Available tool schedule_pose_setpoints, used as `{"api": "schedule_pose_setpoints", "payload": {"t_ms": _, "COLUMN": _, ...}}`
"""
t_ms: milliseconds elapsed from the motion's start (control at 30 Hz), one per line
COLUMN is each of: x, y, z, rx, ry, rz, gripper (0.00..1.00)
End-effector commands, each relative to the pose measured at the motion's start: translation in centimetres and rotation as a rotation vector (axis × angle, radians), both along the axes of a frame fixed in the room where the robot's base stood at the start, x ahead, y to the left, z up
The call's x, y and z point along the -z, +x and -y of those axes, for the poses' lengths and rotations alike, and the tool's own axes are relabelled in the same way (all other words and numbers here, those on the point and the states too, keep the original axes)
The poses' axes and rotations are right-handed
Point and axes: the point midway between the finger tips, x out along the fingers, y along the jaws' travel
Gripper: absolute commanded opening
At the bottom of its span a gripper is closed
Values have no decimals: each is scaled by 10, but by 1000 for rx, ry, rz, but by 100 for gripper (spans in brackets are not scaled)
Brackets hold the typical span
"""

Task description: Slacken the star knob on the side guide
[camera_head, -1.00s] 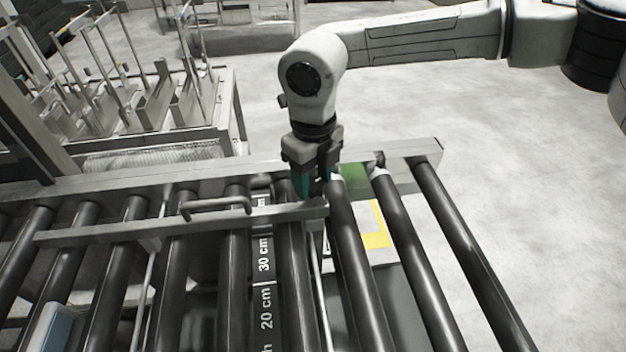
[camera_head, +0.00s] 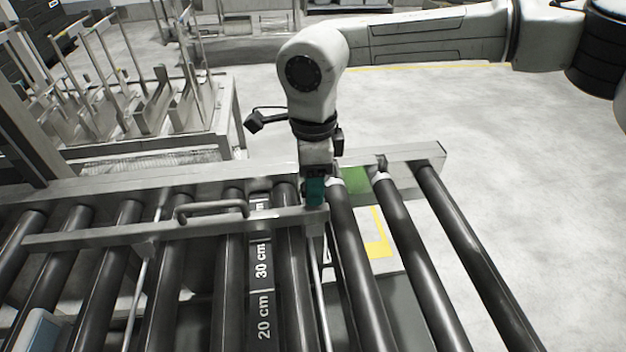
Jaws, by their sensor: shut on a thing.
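My gripper (camera_head: 316,190) points down at the right end of the side guide (camera_head: 110,236), a grey bar with a bent handle (camera_head: 212,207) lying across the rollers. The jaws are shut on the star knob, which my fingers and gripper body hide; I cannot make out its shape. A teal finger pad shows just above the bar's end. The wrist is turned so that the gripper is seen edge-on, with a black part and cable sticking out to the left.
Dark rollers (camera_head: 460,253) run between me and the far frame rail (camera_head: 410,158). A scale strip (camera_head: 262,300) marked 20 cm and 30 cm lies among them. A metal rack (camera_head: 170,110) stands at the back left. The floor at right is clear.

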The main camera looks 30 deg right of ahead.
Motion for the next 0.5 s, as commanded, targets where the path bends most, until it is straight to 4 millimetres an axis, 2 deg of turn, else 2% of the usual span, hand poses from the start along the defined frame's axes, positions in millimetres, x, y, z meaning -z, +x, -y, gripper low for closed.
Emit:
{"api": "schedule_pose_setpoints", "payload": {"t_ms": 200, "x": -1, "y": 1, "z": 0, "rx": -119, "ry": 2, "rz": 3, "gripper": 19}}
{"api": "schedule_pose_setpoints", "payload": {"t_ms": 500, "x": -1, "y": 1, "z": 0, "rx": -194, "ry": 1, "rz": 3, "gripper": 19}}
